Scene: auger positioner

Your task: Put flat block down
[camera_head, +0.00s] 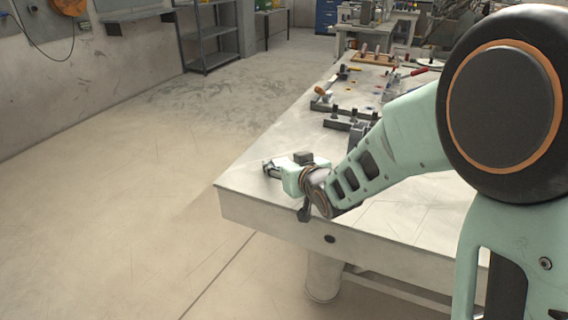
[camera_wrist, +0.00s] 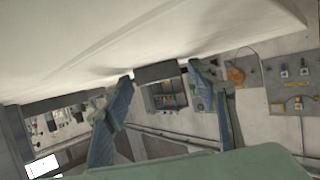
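My gripper (camera_head: 271,168) is low over the near left corner of the pale workbench (camera_head: 235,190), pointing left in the head view. In the wrist view, a dark grey flat block (camera_wrist: 160,72) sits between the two blue-padded fingertips of my gripper (camera_wrist: 161,75), which close on its two ends. The block's upper edge meets the pale bench surface (camera_wrist: 150,35) in that view. I cannot tell whether it touches the bench. In the head view the block is too small and hidden to make out clearly.
Dark fixtures (camera_head: 345,124) stand on the bench beyond my gripper. Further back lie several small tools and a wooden rack (camera_head: 374,59). The bench's left edge is close to my gripper, with open floor beyond. A metal shelf (camera_head: 210,40) stands by the wall.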

